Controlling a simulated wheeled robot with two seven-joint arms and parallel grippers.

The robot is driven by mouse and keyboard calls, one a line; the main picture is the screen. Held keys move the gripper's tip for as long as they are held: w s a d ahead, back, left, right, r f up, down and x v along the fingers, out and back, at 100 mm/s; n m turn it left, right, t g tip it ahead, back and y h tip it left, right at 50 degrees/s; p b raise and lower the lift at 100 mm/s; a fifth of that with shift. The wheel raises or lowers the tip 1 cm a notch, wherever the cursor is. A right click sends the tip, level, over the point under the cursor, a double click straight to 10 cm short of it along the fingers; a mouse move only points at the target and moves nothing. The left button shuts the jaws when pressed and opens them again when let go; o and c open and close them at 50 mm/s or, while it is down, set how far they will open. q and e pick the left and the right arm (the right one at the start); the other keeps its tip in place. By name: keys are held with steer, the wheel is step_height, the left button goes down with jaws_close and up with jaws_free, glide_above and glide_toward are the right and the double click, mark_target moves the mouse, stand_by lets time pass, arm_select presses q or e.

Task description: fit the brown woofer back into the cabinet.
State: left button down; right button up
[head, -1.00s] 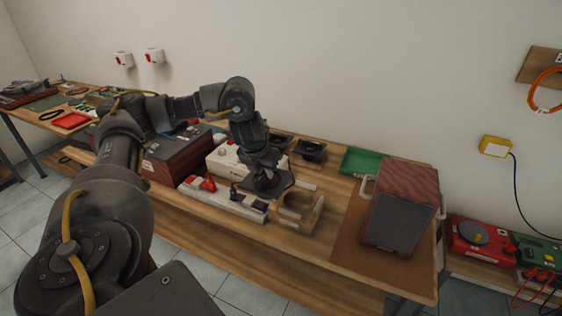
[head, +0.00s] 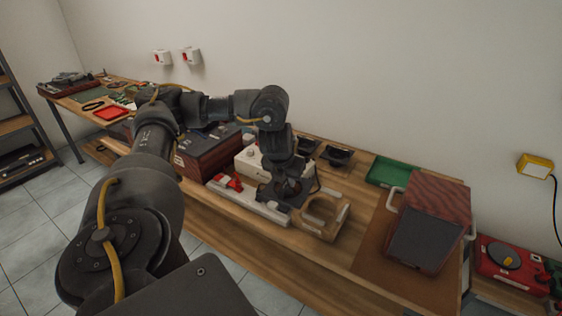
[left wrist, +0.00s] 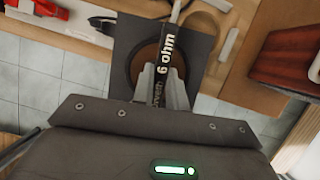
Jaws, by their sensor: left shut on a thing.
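My left gripper (head: 285,186) is shut on the brown woofer and holds it over the front part of the bench. In the left wrist view the woofer (left wrist: 198,50) shows a dark square frame and a brown round part, with a strip marked "6 ohm" between the fingers (left wrist: 160,85). Most of the woofer is hidden by my gripper in the head view. A dark red box-shaped cabinet (head: 205,152) stands to the left of the gripper. Another red wood-grained cabinet (head: 438,198) with a dark grey panel lies at the right. I cannot tell which one has the woofer opening. My right gripper is not in view.
A wooden holder with a curved cutout (head: 322,232) stands just right of my gripper. A white box (head: 247,162), a long white bar with red parts (head: 240,203), dark speaker parts (head: 338,155) and a green tray (head: 388,170) surround it.

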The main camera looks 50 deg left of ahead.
arm_select(q)
steer(key=s+d+f+n+g+y, duration=0.1)
steer(key=d+f+n+g, duration=0.1)
steer(key=d+f+n, duration=0.35)
steer(key=s+d+f+n+g+y, duration=0.1)
steer(key=d+f+n+g+y, duration=0.1)
steer(key=d+n, duration=0.65)
steer(key=s+d+f+n+g+h, duration=0.2)
steer(key=s+d+f+n, duration=0.1)
steer(key=d+n, duration=0.3)
steer(key=s+d+f+n+g+h, duration=0.2)
steer(key=s+d+n, duration=0.4)
steer(key=n, duration=0.4)
steer(key=shift+s+d+f+n+g+h, duration=0.25)
steer(key=shift+d+f+n+h, duration=0.2)
steer(key=shift+d+f, duration=0.3)
